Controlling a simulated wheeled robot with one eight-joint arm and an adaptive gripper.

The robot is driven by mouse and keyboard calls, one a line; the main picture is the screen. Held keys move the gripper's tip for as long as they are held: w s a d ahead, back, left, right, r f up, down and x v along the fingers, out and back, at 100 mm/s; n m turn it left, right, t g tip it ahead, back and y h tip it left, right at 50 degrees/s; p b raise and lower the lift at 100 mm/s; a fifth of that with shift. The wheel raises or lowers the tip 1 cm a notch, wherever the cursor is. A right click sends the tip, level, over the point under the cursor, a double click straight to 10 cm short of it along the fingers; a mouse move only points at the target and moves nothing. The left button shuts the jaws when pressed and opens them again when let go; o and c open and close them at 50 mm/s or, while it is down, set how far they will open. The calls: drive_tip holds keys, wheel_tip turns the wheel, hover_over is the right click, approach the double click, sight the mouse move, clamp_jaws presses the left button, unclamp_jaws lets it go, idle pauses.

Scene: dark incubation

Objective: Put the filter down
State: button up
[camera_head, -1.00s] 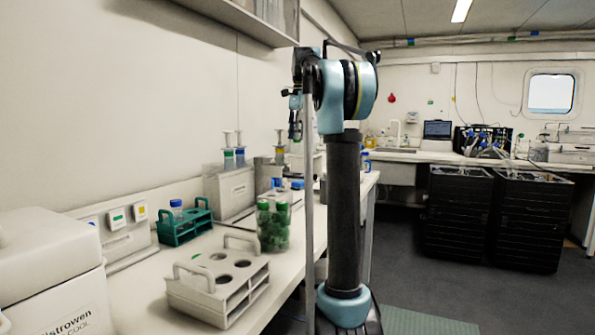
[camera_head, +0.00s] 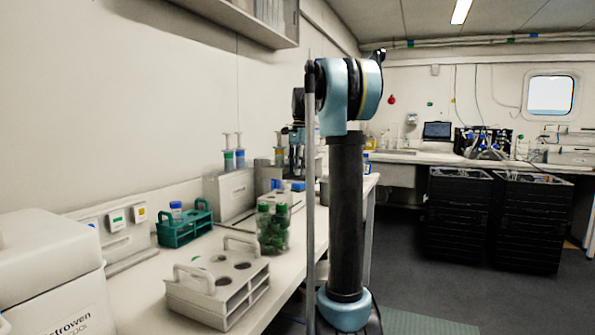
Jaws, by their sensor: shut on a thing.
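My gripper (camera_head: 296,165) is over the far part of the white bench, just left of my arm's upright link. It points down and its fingers look closed. The filter is too small, or too hidden by the fingers and my arm, to make out. Just left of the gripper stands a syringe with a yellow band (camera_head: 279,155). Low blue items (camera_head: 276,184) lie below the gripper on the bench; whether the gripper touches them cannot be told.
The white bench (camera_head: 140,300) carries a grey rack (camera_head: 215,305), a green tube rack (camera_head: 180,235), a clear jar with green-capped tubes (camera_head: 272,232) and a grey box (camera_head: 230,193) with two syringes. A shelf (camera_head: 255,22) hangs above. Dark crates (camera_head: 460,225) stand at right.

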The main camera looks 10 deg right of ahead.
drive_tip(key=o, duration=0.4)
drive_tip(key=shift+o, duration=0.2)
wheel_tip(320, 180, up, 12)
drive_tip(key=d, duration=0.1)
drive_tip(key=shift+w, duration=0.45)
idle(0.3)
